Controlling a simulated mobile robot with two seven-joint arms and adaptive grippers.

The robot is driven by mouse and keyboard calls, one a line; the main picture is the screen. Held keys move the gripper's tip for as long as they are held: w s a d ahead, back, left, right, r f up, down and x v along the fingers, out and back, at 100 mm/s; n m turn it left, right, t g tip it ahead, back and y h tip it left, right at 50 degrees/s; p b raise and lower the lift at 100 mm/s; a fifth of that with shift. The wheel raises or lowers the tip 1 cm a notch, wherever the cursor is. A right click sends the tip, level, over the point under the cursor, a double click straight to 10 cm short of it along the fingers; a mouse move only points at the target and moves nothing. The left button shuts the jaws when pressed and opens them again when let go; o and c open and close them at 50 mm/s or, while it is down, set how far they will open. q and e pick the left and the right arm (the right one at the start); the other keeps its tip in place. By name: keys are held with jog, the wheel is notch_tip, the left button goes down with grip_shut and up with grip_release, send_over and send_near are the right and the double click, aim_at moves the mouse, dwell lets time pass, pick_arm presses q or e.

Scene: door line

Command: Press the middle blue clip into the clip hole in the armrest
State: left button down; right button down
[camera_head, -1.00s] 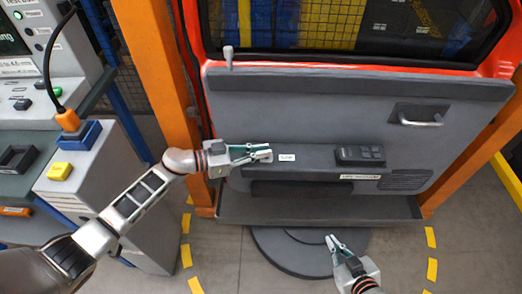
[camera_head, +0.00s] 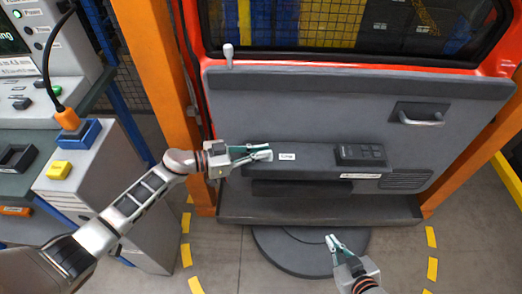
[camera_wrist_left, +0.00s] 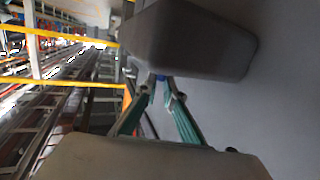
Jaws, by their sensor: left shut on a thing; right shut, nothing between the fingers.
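The grey armrest (camera_head: 318,158) runs across the door panel, with a small white label (camera_head: 287,156) on it near its left end. My left gripper (camera_head: 266,152) is at the armrest's left end, just left of that label. In the left wrist view its fingertips (camera_wrist_left: 162,84) are shut on a small blue clip (camera_wrist_left: 160,77), close against the armrest (camera_wrist_left: 190,42). Most of the clip is hidden by the fingers, and the clip hole cannot be made out. My right gripper (camera_head: 332,240) is shut and empty, low in front of the door over the round dark base.
A black switch panel (camera_head: 360,155) sits on the armrest right of the label. A door handle (camera_head: 421,121) is higher at the right. Orange posts (camera_head: 160,70) flank the door. A console with a yellow button (camera_head: 59,170) stands at the left.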

pick_arm(q)
jog(key=shift+s+f, duration=0.1)
jog(key=shift+f, duration=0.55)
jog(key=c, duration=2.1)
grip_release()
jog(key=shift+r, duration=0.1)
jog(key=v, duration=1.2)
